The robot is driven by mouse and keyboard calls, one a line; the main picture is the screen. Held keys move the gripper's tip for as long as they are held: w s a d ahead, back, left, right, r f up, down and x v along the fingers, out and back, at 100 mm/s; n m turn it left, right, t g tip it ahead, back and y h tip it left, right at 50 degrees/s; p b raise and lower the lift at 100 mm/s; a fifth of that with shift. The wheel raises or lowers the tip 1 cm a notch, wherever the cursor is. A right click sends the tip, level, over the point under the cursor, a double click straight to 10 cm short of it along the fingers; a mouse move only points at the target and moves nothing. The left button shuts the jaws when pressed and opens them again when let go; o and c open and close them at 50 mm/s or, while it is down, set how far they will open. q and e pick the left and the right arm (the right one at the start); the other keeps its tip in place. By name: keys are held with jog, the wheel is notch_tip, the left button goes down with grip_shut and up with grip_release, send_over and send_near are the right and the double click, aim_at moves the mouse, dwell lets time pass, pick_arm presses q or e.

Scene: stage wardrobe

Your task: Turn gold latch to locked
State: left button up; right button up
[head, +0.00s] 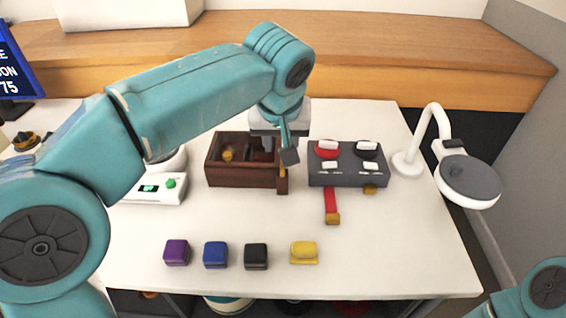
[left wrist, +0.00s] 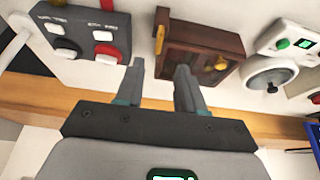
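A dark brown wooden box (head: 222,181) stands on the white table in the head view. A narrow gold latch (head: 283,173) sits at its right end, partly covered by my gripper. In the left wrist view the latch (left wrist: 161,28) is an upright gold bar beside the brown box (left wrist: 203,30). My left gripper (head: 277,150) is over the right part of the box. In the left wrist view its two fingers (left wrist: 160,75) are apart with nothing between them. I cannot tell whether a finger touches the latch. My right gripper is out of view; only part of my right arm shows.
A grey switch panel (head: 346,178) is close right of the box, with a red strap (head: 331,202) in front. A white lamp (head: 470,180) stands far right. Purple (head: 176,252), blue (head: 215,254), black (head: 256,256) and yellow (head: 304,252) blocks line the front. A white scale (head: 150,190) is left.

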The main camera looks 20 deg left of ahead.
aim_at(282, 166)
pick_arm(q)
jog(key=b+x, duration=0.2)
jog(key=x, duration=0.7)
jog(key=shift+f, duration=0.15)
jog(key=shift+c, duration=0.3)
grip_shut()
